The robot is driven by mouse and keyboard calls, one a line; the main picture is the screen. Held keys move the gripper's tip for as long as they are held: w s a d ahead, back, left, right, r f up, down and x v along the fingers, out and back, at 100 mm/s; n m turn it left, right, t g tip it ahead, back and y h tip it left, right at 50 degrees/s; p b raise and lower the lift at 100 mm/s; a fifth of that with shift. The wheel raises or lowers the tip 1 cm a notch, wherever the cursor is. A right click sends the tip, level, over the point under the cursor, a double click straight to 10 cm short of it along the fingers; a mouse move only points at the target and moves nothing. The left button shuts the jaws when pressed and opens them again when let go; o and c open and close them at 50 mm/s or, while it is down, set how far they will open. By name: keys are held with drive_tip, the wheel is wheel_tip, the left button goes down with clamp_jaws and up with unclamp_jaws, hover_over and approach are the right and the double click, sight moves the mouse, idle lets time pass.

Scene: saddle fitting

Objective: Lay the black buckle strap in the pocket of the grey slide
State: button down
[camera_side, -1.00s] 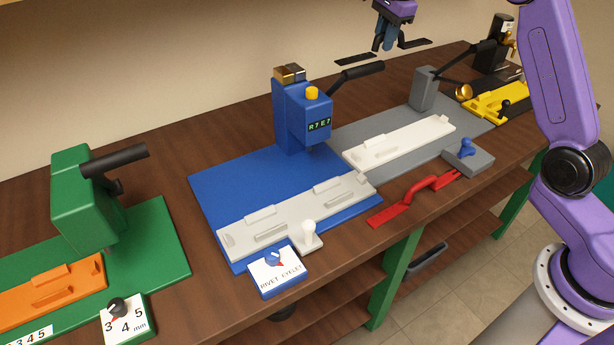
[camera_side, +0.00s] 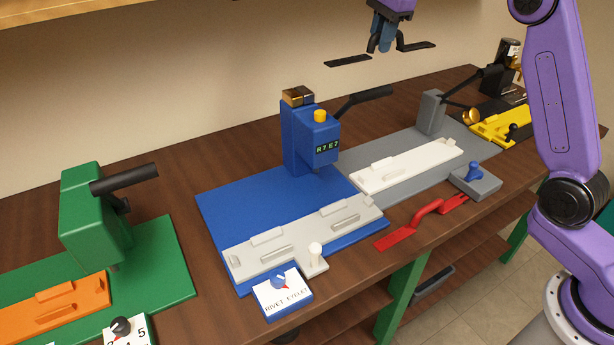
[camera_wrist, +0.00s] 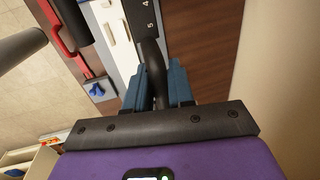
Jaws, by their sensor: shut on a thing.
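My gripper (camera_side: 381,48) is high above the back of the bench in the side view. It is shut on the black buckle strap (camera_side: 347,61), whose flat ends stick out left and right. In the wrist view the blue fingers (camera_wrist: 160,88) close on the strap's dark curved middle (camera_wrist: 151,58). The light grey slide (camera_side: 302,238) lies on the blue base of the press, with low raised ribs along its pocket. The strap is well above the slide and to its right, apart from it. The gripped middle is partly hidden by the fingers.
The blue press (camera_side: 309,137) stands behind the slide, its dark lever reaching right. A white slide (camera_side: 405,166) lies on a grey base. A red strap (camera_side: 425,212) lies at the front edge. A green press (camera_side: 90,215) is at left, a yellow fixture (camera_side: 497,127) at far right.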

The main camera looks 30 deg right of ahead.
drive_tip(key=s+a+r, duration=0.1)
drive_tip(key=s+a, duration=1.2)
drive_tip(key=a, duration=0.2)
drive_tip(key=s+a+f, duration=0.2)
drive_tip(key=s+a, duration=0.4)
drive_tip(key=s, duration=0.7)
hover_over(299, 232)
drive_tip(key=s, duration=0.1)
drive_tip(key=f, duration=2.4)
drive_tip(key=shift+s+d+f, duration=0.1)
drive_tip(key=shift+s+d, duration=0.05)
drive_tip(key=shift+d, duration=0.05)
drive_tip(key=shift+w+a+f, duration=0.1)
drive_tip(key=shift+w+f, duration=0.1)
drive_tip(key=shift+f, duration=1.65)
drive_tip(key=shift+f, duration=0.1)
